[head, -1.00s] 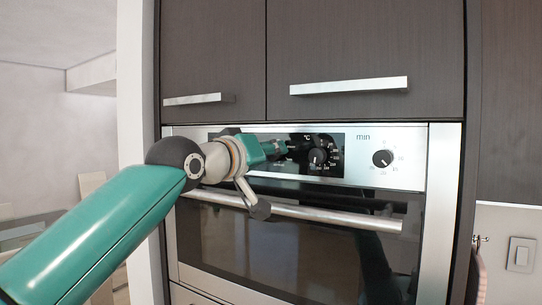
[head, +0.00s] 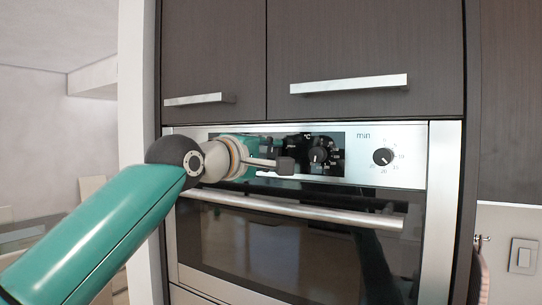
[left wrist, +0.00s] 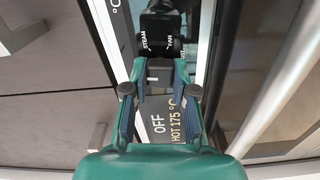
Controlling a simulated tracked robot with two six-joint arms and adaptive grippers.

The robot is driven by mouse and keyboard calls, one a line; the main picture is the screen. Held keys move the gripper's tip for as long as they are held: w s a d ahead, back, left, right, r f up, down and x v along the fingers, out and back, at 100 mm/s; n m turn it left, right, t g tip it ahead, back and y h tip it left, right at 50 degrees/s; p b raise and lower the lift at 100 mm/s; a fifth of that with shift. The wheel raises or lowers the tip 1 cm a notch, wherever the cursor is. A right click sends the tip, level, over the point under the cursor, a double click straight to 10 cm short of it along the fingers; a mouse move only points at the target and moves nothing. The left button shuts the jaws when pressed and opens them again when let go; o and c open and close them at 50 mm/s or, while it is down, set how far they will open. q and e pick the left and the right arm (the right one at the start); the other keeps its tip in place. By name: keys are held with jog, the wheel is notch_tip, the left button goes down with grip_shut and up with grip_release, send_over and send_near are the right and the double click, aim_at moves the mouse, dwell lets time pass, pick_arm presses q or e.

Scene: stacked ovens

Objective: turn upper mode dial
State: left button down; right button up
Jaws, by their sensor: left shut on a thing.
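My left gripper (head: 275,160) is up against the left half of the upper oven's control panel, with one dark finger pointing right across the panel front. In the left wrist view its green fingers (left wrist: 160,52) reach forward and close in at the tips. They are shut on the black mode dial (left wrist: 161,20), beside the words STEAM and FAN. In the head view the mode dial is hidden behind the gripper. The exact contact of the tips is hard to make out. The right gripper is not in view.
A temperature dial (head: 318,156) sits just right of the gripper, and a minute dial (head: 383,157) farther right. The oven's bar handle (head: 330,217) runs below. Dark cabinets with bar handles (head: 348,85) are above.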

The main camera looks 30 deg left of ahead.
pick_arm(q)
jog(key=shift+w+f+n, duration=0.1)
jog(key=shift+f+n, duration=0.15)
jog(key=shift+n, duration=0.45)
jog(key=c, duration=0.9)
grip_release()
jog(key=shift+r, duration=0.15)
jog(key=shift+s+a, duration=0.1)
jog(key=shift+s, duration=0.6)
jog(key=s, duration=1)
jog(key=shift+s+a, duration=0.3)
jog(key=shift+a, duration=0.05)
